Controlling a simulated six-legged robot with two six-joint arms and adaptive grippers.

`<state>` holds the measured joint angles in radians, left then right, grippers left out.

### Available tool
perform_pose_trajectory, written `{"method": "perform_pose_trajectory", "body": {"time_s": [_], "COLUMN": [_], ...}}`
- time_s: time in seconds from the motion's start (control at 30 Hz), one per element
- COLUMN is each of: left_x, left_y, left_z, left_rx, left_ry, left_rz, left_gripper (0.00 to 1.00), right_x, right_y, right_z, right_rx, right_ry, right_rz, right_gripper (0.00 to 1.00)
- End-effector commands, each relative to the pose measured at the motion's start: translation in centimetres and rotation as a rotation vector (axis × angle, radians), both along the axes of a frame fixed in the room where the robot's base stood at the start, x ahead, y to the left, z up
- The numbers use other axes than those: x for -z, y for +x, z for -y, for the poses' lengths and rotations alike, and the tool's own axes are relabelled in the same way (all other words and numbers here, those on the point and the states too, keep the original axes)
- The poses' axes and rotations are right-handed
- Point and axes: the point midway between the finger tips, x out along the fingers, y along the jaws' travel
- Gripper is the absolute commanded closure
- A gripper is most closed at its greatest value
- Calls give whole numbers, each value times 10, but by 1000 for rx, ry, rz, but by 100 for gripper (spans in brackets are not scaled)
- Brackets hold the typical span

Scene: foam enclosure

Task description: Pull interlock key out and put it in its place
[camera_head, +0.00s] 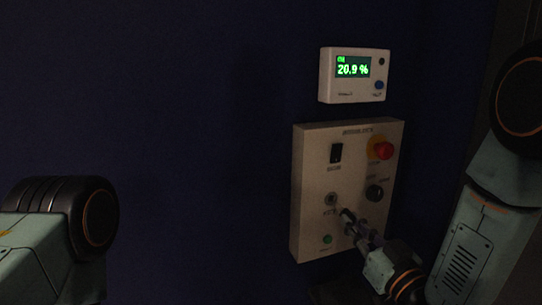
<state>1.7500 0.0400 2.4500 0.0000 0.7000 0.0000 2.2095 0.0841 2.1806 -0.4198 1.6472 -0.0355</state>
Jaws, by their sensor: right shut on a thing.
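A pale control panel (312,160) is on the dark blue wall, right of centre. A round keyhole switch (331,199) sits on its lower left part. My right gripper (348,216) comes in from the lower right, with its fingertips just right of and below the keyhole switch. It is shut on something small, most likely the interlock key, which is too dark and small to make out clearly. I cannot tell whether the key is clear of the switch. Of my left arm, only a link shows at the lower left; its gripper is out of view.
The panel also has a black rocker switch (336,153), a red emergency button (383,150) on yellow, a dark knob (374,193) and a green button (327,239). A white meter (354,75) reading 20.9 % is above. The wall to the left is bare.

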Motion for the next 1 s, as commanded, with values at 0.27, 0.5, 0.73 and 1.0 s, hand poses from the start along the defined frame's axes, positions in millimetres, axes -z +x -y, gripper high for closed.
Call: {"method": "perform_pose_trajectory", "body": {"time_s": [0.27,0.5,0.73,1.0], "left_x": [0,0,0,1], "left_y": [0,0,0,0], "left_z": [0,0,0,0], "left_rx": [0,0,0,0], "left_ry": [0,0,0,0], "left_rz": [0,0,0,0], "left_gripper": [42,42,42,42], "right_x": [1,2,2,4], "right_y": [-7,-13,-15,-16], "right_z": [3,5,6,6], "right_rx": [0,1,1,1], "right_ry": [1,1,1,0], "right_rz": [-1,0,0,-3], "right_gripper": [100,100,100,100]}}
